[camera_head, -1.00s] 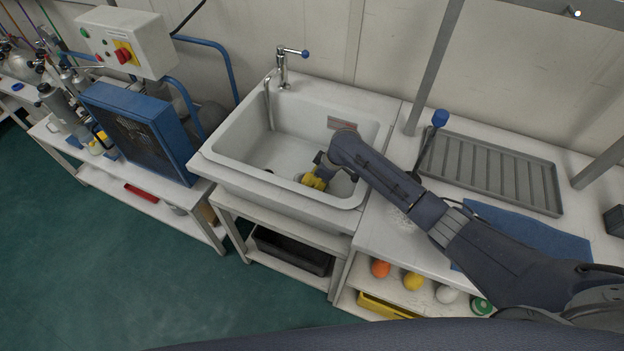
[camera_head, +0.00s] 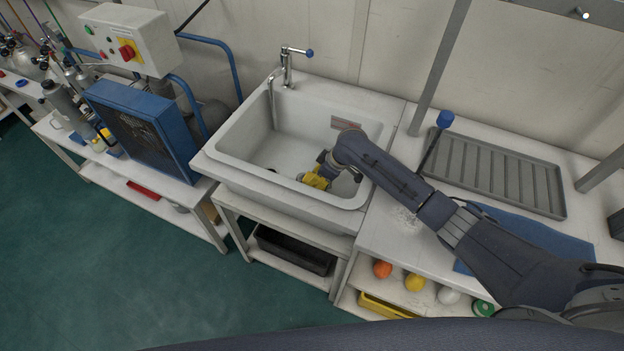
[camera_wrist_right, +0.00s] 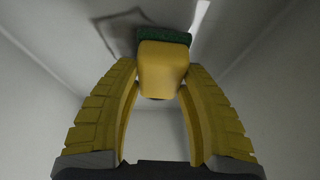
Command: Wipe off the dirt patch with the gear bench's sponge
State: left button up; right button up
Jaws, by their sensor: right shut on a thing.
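My right gripper (camera_head: 317,181) reaches down inside the white sink (camera_head: 222,158). In the right wrist view its yellow fingers (camera_wrist_right: 160,85) are shut on the sponge (camera_wrist_right: 162,68), a yellow block with a dark green layer on its far side. The sponge is hard to tell from the yellow fingers in the head view. A speckled pale patch (camera_head: 405,219) lies on the bench right of the sink. My left gripper is not in view.
A tap (camera_head: 287,68) stands at the sink's back rim. A grey ribbed tray (camera_head: 490,172), a blue-headed brush (camera_head: 445,119) and a blue mat (camera_head: 535,232) are on the right bench. Coloured balls (camera_head: 383,269) sit on the shelf below.

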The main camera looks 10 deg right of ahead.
jog(key=shift+h, duration=0.6)
jog(key=d, duration=0.1)
jog(key=d+f, duration=0.1)
jog(key=d, duration=0.3)
jog(key=shift+w+d+f, duration=0.15)
jog(key=shift+w+f, duration=0.05)
jog(key=shift+f, duration=0.1)
jog(key=shift+w+a+r, duration=0.25)
jog(key=shift+w+a, duration=0.6)
jog(key=shift+a, duration=0.1)
jog(key=shift+w+a, duration=0.4)
jog(key=shift+a, duration=0.05)
jog(key=shift+w+a+f, duration=0.1)
jog(key=shift+w+a, duration=0.2)
jog(key=shift+a, duration=0.35)
jog(key=shift+w+a+r, duration=0.1)
jog(key=shift+w+a, duration=0.15)
jog(key=shift+a, duration=0.4)
jog(key=shift+w+a+f, duration=0.1)
jog(key=shift+w+a, duration=0.2)
jog(key=shift+a, duration=0.35)
jog(key=shift+w+a+f, duration=0.1)
jog(key=shift+w+a, duration=0.3)
jog(key=shift+a, duration=0.35)
jog(key=shift+w+a+f, duration=0.1)
jog(key=shift+w+a, duration=0.35)
jog(key=shift+a, duration=0.3)
jog(key=shift+w+a+f, duration=0.1)
jog(key=shift+w+a, duration=0.3)
jog(key=shift+a, duration=0.35)
